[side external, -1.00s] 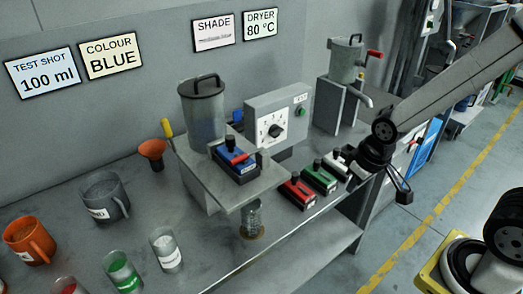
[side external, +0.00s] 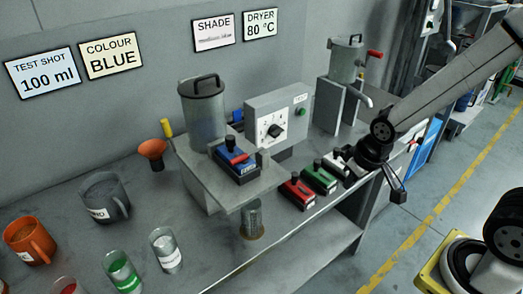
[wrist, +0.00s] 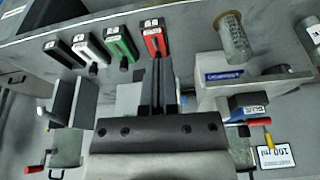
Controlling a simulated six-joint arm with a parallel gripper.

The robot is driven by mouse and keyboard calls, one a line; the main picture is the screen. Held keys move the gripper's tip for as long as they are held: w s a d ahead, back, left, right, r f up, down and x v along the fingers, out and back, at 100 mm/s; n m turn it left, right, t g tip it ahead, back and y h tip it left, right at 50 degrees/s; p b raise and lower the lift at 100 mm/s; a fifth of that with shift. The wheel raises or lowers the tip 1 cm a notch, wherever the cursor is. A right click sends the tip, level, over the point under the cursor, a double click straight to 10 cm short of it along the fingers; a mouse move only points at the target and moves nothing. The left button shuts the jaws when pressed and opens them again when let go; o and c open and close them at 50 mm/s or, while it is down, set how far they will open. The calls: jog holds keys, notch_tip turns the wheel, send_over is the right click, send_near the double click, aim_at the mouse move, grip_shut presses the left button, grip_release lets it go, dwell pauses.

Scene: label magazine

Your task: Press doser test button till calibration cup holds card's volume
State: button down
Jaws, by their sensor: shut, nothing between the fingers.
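The doser's grey control box (side external: 278,110) has a dial and a green button (side external: 300,112) under a small label at its upper right. The calibration cup (side external: 252,217), clear and ridged, stands below the doser's platform; it also shows in the wrist view (wrist: 233,38). I cannot read its level. The card (side external: 43,73) reads "TEST SHOT 100 ml". My gripper (side external: 398,194) is at the bench's front edge, right of the box and away from the button. In the wrist view its fingers (wrist: 164,68) are together and empty.
Red (side external: 298,191), green (side external: 319,178) and white (side external: 340,162) cartridges lie along the bench front. A blue cartridge (side external: 236,164) sits on the doser platform. A metal vessel with a red handle (side external: 347,60) stands behind. Mugs and cups (side external: 165,250) stand at left.

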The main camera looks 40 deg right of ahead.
aim_at(303, 113)
jog(key=w+d+f+m+t, duration=0.1)
jog(key=w+d+m+t, duration=0.6)
jog(key=d+m, duration=0.1)
jog(key=w+d+f+m+t, duration=0.2)
jog(key=w+d+m+t, duration=0.6)
jog(key=m, duration=0.1)
jog(key=shift+d+f+m, duration=0.25)
jog(key=shift+m, duration=0.05)
jog(key=shift+w, duration=0.1)
jog(key=shift+w, duration=0.2)
dwell(0.4)
jog(key=shift+w+d+r, duration=0.1)
jog(key=shift+w, duration=3.35)
jog(key=shift+w+d+r, duration=0.1)
jog(key=shift+w, duration=3.3)
